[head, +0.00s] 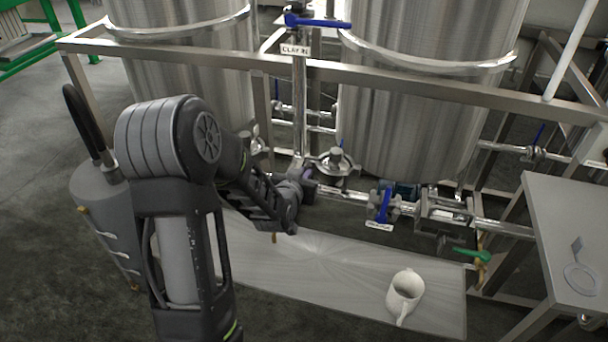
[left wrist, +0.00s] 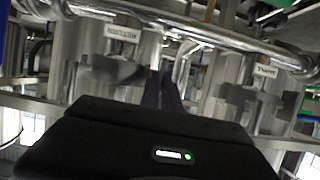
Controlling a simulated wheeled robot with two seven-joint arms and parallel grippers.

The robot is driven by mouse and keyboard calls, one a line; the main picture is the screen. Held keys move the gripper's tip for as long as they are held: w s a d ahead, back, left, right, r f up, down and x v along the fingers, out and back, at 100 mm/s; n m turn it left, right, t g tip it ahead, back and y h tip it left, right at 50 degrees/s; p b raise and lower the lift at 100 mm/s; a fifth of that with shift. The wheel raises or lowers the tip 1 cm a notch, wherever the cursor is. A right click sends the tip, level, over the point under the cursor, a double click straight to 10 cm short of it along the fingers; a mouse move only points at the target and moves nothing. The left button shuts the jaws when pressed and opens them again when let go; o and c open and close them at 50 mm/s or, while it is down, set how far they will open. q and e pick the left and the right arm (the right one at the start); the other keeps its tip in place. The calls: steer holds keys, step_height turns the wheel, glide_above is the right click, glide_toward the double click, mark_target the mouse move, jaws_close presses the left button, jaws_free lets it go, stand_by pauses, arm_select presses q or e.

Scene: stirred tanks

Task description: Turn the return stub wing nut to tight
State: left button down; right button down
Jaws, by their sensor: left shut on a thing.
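My left gripper (head: 305,176) reaches in from the left at the pipework below the gap between the two steel tanks. Its fingers are shut at a pipe joint there. In the left wrist view the dark fingers (left wrist: 162,90) point away from me, close together, with bright pipes beyond their tips. The return stub wing nut is mostly hidden by the fingers, and its turn angle cannot be made out. My right gripper is in neither view.
A blue-handled valve (head: 384,205) and a green-handled valve (head: 472,255) sit on the pipe to the right. A grey table (head: 572,225) is at right. A frame rail (head: 330,72) crosses before the tanks.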

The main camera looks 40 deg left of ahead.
arm_select(q)
steer(key=c, duration=1.6)
jaws_free()
